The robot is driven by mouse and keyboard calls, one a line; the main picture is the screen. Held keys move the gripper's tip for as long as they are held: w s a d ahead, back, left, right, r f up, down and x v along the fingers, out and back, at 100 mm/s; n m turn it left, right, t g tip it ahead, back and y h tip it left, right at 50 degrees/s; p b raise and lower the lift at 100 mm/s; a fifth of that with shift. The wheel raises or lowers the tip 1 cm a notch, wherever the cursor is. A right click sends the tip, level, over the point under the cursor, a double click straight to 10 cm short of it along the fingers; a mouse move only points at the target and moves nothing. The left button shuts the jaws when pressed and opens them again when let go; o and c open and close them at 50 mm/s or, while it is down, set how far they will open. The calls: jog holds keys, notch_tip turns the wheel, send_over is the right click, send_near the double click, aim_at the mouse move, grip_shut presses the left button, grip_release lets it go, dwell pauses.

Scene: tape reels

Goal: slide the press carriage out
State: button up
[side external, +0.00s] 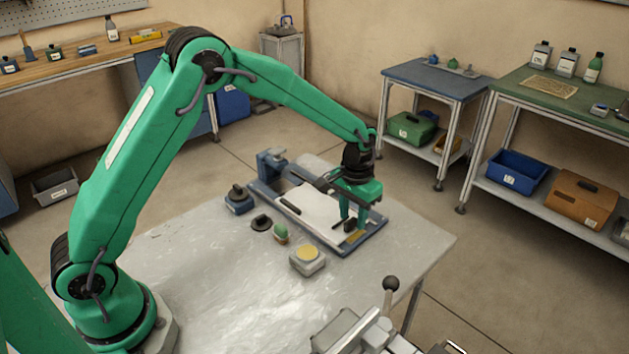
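A blue frame (374,238) lies on the grey table, with a white flat plate (312,205) inside it. This looks like the press and its carriage, though I cannot tell for sure which part is the carriage. A blue upright block (270,162) stands at the frame's far left end. My green gripper (349,222) points down over the frame's near right end. Its fingers are around or just beside a small dark knob (349,227) there. I cannot tell whether they touch or grip it. My gripper and wrist hide part of the frame and plate.
Left of the frame on the table (190,255) are a dark blue block (239,203), a black round piece (261,223), a green-topped piece (281,235) and a yellow-topped box (307,258). A metal device with a black ball lever (391,284) stands at front right. The table's left is clear.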

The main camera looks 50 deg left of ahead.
jog(key=shift+r, duration=3.25)
jog(key=shift+s+a+r, duration=0.15)
jog(key=shift+s+r, duration=0.1)
jog(key=shift+r, duration=0.3)
jog(key=s+a+r+t, duration=0.2)
jog(key=s+a+r, duration=0.1)
jog(key=s+r, duration=0.5)
jog(key=s+a+r+t, duration=0.2)
jog(key=s+a+r, duration=0.3)
jog(key=s, duration=0.6)
jog(key=s+t, duration=0.1)
jog(key=s, duration=0.7)
jog(key=shift+s+a+f+t, duration=0.15)
jog(key=shift+t, duration=0.15)
